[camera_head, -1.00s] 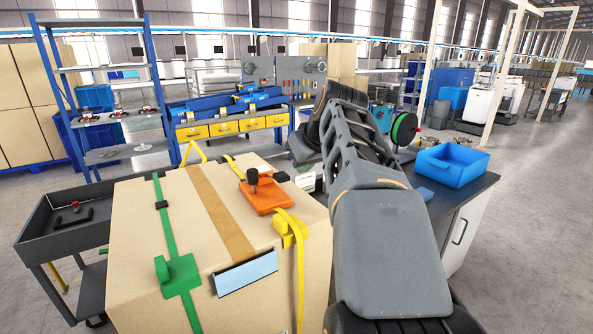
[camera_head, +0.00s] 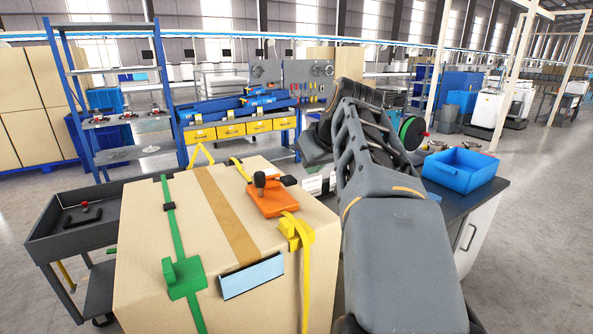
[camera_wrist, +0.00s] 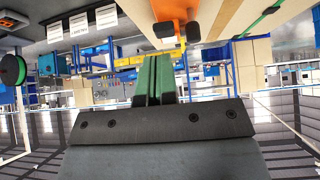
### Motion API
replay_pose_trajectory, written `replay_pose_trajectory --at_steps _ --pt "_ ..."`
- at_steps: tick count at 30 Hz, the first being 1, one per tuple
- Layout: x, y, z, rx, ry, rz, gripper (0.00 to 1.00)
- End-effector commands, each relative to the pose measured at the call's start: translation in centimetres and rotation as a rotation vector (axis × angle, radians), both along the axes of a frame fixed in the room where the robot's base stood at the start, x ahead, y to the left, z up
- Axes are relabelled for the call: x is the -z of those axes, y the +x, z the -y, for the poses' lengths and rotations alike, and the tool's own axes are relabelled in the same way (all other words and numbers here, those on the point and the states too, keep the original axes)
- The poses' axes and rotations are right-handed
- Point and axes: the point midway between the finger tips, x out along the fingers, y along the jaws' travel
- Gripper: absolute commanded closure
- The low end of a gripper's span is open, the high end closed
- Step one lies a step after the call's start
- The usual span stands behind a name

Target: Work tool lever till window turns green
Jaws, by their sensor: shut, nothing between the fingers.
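The orange tool (camera_head: 272,198) with a dark knobbed lever (camera_head: 260,184) sits on top of a large cardboard box (camera_head: 150,225), on the yellow strap (camera_head: 305,275). I cannot make out the tool's window or its colour. In the wrist view, the orange tool (camera_wrist: 172,12) is at the top edge, partly cut off, with its dark lever knob (camera_wrist: 193,31) beside it. My gripper (camera_wrist: 154,62) is shut and empty, its green fingers together, apart from the lever. In the head view my arm hides the fingers.
A green strap (camera_head: 175,225) with a green buckle runs over the box's left side. A light blue panel (camera_head: 252,277) is on its front. A dark cart (camera_head: 70,240) stands left. A blue bin (camera_head: 462,170) sits on a counter at right. Shelving (camera_head: 110,75) stands behind.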

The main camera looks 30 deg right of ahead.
Motion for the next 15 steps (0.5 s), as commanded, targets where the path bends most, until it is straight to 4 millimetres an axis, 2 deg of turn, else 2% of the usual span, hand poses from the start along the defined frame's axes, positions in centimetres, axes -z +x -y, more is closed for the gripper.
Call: replay_pose_trajectory --at_steps 7,15 --pt "-1.3 0.7 -0.3 -0.017 0.011 -0.014 1.00" --pt "-4.9 5.1 -0.3 -0.086 0.034 -0.116 1.00"
